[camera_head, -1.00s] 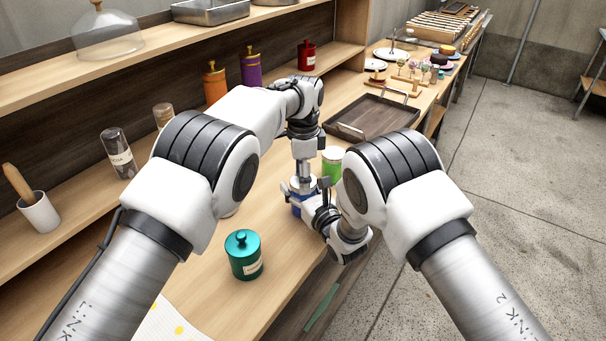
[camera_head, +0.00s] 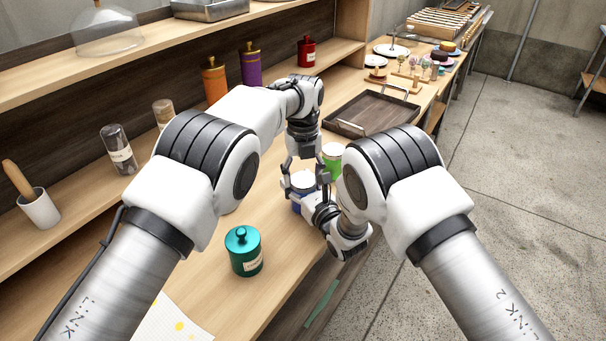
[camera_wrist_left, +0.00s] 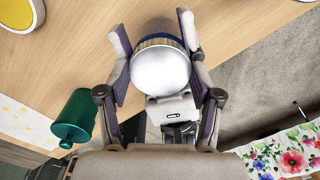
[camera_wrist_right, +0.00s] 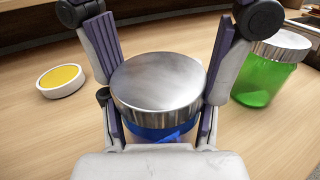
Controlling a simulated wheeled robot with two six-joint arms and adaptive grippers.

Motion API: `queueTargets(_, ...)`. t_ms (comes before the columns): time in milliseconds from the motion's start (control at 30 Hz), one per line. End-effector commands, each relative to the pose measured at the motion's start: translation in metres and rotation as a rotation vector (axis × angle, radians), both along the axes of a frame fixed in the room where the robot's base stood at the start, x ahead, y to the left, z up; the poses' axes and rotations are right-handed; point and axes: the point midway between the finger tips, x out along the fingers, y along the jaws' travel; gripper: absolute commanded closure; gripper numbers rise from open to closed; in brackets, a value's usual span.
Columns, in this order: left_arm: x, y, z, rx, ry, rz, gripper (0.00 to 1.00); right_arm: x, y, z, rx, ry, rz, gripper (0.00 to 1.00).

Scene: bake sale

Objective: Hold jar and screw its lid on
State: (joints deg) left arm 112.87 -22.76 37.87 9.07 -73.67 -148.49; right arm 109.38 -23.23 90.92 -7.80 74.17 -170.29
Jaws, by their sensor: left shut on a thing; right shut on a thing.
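The blue jar (camera_head: 298,207) stands on the wooden counter with a silver lid (camera_wrist_right: 158,80) on its top. The lid also shows in the left wrist view (camera_wrist_left: 160,68). I cannot tell how tightly it sits. My right gripper (camera_wrist_right: 160,130) is shut on the jar's blue body from the side, below the lid. My left gripper (camera_head: 305,178) comes from above, with a finger on each side of the lid, shut on it. Most of the jar body is hidden by the grippers.
A green jar (camera_wrist_right: 265,75) with a silver lid stands close by. A teal canister (camera_head: 243,255) stands nearer me. A wooden tray (camera_head: 372,112) lies beyond. A small yellow-filled dish (camera_wrist_right: 62,80) is on the counter. The counter's edge lies to the right.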

Motion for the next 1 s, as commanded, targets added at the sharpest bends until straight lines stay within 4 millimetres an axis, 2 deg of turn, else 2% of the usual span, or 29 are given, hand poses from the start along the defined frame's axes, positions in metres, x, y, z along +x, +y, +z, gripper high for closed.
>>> queueTargets(133, 0.000, 0.000, 0.000, 0.001, -0.001, -0.201, 0.49, 0.000, 0.000, 0.000, 0.000, 0.001, -0.001, 1.00)
queueTargets(433, 0.001, 0.001, 0.001, 0.001, -0.002, -0.232, 0.49, 0.000, -0.001, -0.001, 0.000, 0.001, -0.001, 1.00)
queueTargets(467, 0.001, 0.001, 0.001, 0.001, -0.002, -0.231, 0.28, 0.000, -0.001, -0.001, 0.000, 0.001, -0.001, 1.00)
queueTargets(500, 0.001, 0.001, 0.001, 0.001, -0.002, -0.231, 0.14, 0.000, -0.001, -0.001, 0.000, 0.002, -0.001, 1.00)
queueTargets(533, 0.001, 0.000, 0.001, 0.001, -0.002, -0.231, 0.10, 0.000, -0.001, -0.001, 0.000, 0.001, -0.001, 1.00)
queueTargets(867, 0.001, 0.000, 0.002, 0.000, -0.002, -0.230, 0.10, 0.000, 0.000, 0.000, 0.000, 0.001, -0.001, 1.00)
queueTargets(1000, 0.001, 0.000, 0.020, 0.000, -0.005, -0.230, 0.10, 0.000, 0.000, 0.000, 0.000, 0.001, -0.001, 1.00)
